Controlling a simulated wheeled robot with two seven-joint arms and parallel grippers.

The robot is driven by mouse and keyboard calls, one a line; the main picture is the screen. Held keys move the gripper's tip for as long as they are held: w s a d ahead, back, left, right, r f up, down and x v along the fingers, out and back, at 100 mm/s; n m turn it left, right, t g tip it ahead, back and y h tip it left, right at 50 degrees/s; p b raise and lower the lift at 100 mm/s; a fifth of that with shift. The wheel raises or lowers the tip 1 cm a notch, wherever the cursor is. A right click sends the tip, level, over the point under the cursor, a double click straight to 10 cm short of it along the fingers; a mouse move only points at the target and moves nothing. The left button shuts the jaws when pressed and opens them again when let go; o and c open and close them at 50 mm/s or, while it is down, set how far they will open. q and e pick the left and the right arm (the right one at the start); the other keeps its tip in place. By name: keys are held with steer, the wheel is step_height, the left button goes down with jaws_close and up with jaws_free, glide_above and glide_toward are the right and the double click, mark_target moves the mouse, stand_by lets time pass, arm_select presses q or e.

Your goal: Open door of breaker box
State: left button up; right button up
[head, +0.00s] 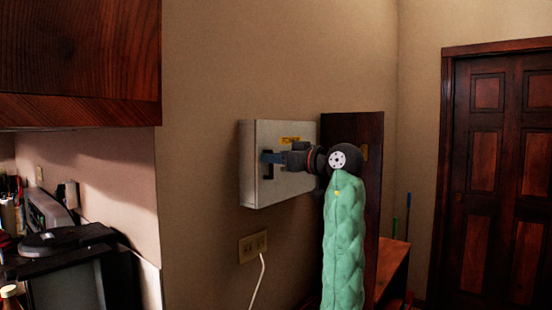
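The breaker box (278,196) is a grey metal box fixed to the wall in the middle of the head view. Its front door looks closed, with a yellow label on its upper part. A dark handle (268,172) is on the left side of the door.
A wall outlet (252,246) with a white cord is below the box. A dark wood panel (373,180) stands just right of the box, behind my arm. A wood cabinet (80,60) hangs at upper left, above a cluttered counter. A dark door (500,180) is at right.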

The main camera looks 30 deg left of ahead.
arm_select(q)
jaws_close()
arm_select(e)
steer(key=shift+f, duration=0.1)
arm_select(q)
steer(key=shift+d, duration=0.1)
